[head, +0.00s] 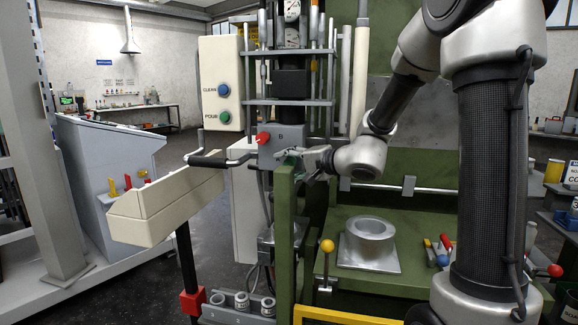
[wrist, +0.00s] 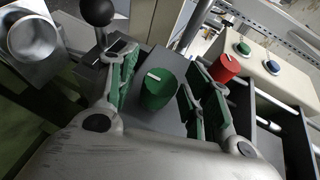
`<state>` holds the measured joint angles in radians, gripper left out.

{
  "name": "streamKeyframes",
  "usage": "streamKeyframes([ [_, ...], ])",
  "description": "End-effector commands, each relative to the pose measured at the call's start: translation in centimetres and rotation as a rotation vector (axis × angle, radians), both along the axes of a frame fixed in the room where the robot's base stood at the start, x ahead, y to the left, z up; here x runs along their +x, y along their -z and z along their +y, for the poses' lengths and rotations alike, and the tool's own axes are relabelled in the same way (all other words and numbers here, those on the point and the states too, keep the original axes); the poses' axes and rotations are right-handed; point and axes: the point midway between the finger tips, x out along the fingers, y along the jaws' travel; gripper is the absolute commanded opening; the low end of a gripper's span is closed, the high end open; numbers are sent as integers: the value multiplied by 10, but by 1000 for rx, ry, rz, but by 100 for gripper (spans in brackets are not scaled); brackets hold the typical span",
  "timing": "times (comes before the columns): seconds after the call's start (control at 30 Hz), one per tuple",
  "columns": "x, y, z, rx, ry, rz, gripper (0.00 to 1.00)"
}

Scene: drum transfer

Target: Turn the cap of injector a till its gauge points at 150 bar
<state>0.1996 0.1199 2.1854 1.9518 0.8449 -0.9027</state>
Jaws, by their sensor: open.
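A green cap (wrist: 157,90) with a white pointer line sits on a dark grey block in the wrist view. My gripper (wrist: 155,95) is open, with its green-padded fingers on either side of the cap; I cannot tell whether they touch it. A red cap (wrist: 226,68) with a white mark is outside the fingers to the right. In the head view my gripper (head: 292,158) is at the grey block, below and right of the red cap (head: 263,138), and largely hides the green cap.
A control box (head: 221,85) with blue and green buttons is left of the column. A black-gripped handle (head: 208,160) sticks out left of the grey block. A green post (head: 285,240) stands below my gripper. A metal ring (head: 368,240) sits on the green bench to the right.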

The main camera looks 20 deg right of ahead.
Motion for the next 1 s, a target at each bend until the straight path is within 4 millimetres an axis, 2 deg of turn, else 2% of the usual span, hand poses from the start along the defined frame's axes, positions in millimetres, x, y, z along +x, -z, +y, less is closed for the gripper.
streamKeyframes([
  [0.03, 0, 0, 0, 0, 0, 0, 48],
  [0.2, 0, 0, 0, 0, 0, 0, 17],
  [0.27, 0, 0, 0, 0, 0, 0, 6],
  [0.3, 0, 0, 0, 0, 0, 0, 4],
  [0.47, -1, 2, 0, 25, -3, -8, 4],
  [0.8, -1, 3, 1, 288, -2, -150, 4],
  [1.0, -1, 1, 0, 346, -1, -188, 4],
])
